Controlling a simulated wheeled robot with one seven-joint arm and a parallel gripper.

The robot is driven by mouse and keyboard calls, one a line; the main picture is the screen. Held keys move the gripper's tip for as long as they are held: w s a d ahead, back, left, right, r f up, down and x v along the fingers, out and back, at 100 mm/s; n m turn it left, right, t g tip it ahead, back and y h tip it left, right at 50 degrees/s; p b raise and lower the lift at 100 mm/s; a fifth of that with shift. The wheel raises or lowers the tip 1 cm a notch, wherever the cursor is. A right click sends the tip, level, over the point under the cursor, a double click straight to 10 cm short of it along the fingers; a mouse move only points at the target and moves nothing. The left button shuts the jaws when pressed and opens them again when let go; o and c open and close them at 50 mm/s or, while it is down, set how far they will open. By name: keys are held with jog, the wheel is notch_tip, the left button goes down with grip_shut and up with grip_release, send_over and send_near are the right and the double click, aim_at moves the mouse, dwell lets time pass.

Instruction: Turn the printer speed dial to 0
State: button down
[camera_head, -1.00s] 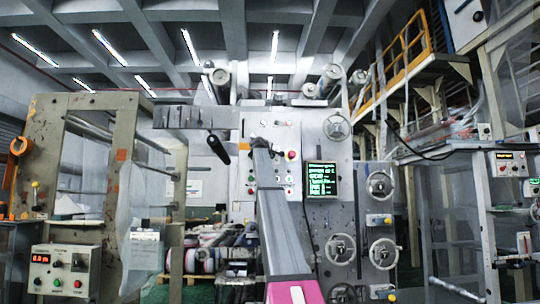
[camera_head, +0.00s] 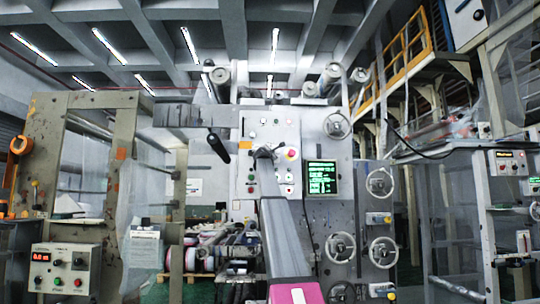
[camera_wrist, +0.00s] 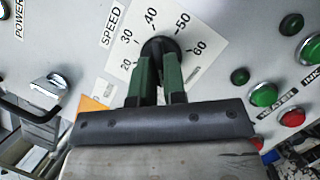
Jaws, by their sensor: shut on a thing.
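The black round speed dial (camera_wrist: 160,46) is on the panel in the wrist view. A white scale plate (camera_wrist: 205,28) around it shows 20, 30, 40, 50 and 60, with a "SPEED" label (camera_wrist: 111,26) to the left. My gripper (camera_wrist: 159,62) has its two green fingers shut on the dial, one on each side. The fingers hide the lower part of the dial and scale, so no 0 mark shows and I cannot tell where the dial points. In the head view, my gripper (camera_head: 264,153) is at the grey printer panel (camera_head: 283,130); the dial is hidden there.
Green buttons (camera_wrist: 263,94) and red buttons (camera_wrist: 293,118) sit close on the right in the wrist view. A metal switch (camera_wrist: 50,83) is on the left. In the head view, a red button (camera_head: 291,154) and a green-text screen (camera_head: 321,178) are right of my gripper.

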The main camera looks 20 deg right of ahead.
jog(key=shift+f+n+t, duration=0.1)
jog(key=shift+n+t, duration=0.3)
jog(key=shift+n, duration=0.3)
jog(key=c, duration=1.2)
grip_release()
jog(key=v, duration=1.1)
